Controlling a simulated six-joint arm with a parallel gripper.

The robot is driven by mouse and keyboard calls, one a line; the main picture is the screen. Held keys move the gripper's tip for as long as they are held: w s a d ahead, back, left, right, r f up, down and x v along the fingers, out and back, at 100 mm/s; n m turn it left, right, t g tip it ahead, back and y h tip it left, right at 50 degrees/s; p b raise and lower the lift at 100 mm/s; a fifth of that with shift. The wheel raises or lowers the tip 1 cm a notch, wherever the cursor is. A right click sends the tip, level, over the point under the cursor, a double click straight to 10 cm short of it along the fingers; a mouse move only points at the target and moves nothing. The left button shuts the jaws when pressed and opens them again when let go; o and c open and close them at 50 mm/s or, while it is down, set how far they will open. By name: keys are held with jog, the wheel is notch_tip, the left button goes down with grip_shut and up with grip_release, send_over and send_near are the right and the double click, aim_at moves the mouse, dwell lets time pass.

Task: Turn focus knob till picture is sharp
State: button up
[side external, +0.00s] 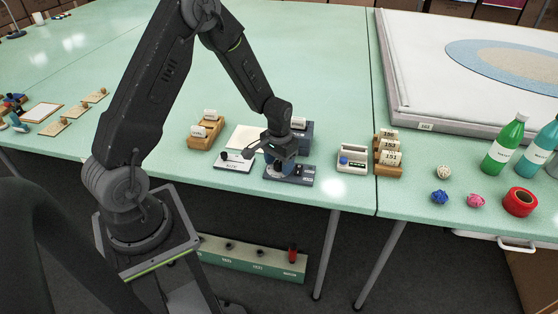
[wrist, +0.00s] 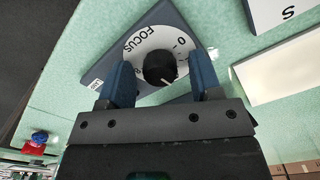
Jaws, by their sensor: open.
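The focus knob (wrist: 159,68) is black with a white pointer mark, which points down and slightly right in the wrist view. It sits on a white dial (wrist: 137,53) lettered FOCUS, on a dark blue-grey plate (wrist: 184,19). In the side view that base (side external: 300,174) lies near the table's front edge, under my gripper (side external: 275,152). My gripper (wrist: 160,64) is open, its two blue fingers on either side of the knob with gaps showing. Contact and finger height are unclear. I cannot make out a picture whose sharpness I can judge.
A white plate with a black knob (side external: 234,161) lies left of the base. A blue box (side external: 305,131) stands behind. A white-and-grey device (side external: 352,157) and a wooden card holder (side external: 389,158) stand to the right. A wooden block with cards (side external: 205,132) stands left.

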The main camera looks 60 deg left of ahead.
aim_at(279, 163)
notch_tip(279, 163, up, 14)
dwell(0.5)
jog(key=shift+f, duration=0.1)
jog(key=s+d+r+m+t, duration=0.1)
jog(key=s+d+r+t, duration=0.1)
jog(key=s+d+r, duration=0.4)
jog(key=s+d+r+m+t, duration=0.2)
jog(key=s+d+r, duration=0.5)
jog(key=s, duration=0.5)
jog(key=shift+s+r+t, duration=0.2)
jog(key=shift+r+t, duration=0.5)
jog(key=shift+t, duration=0.1)
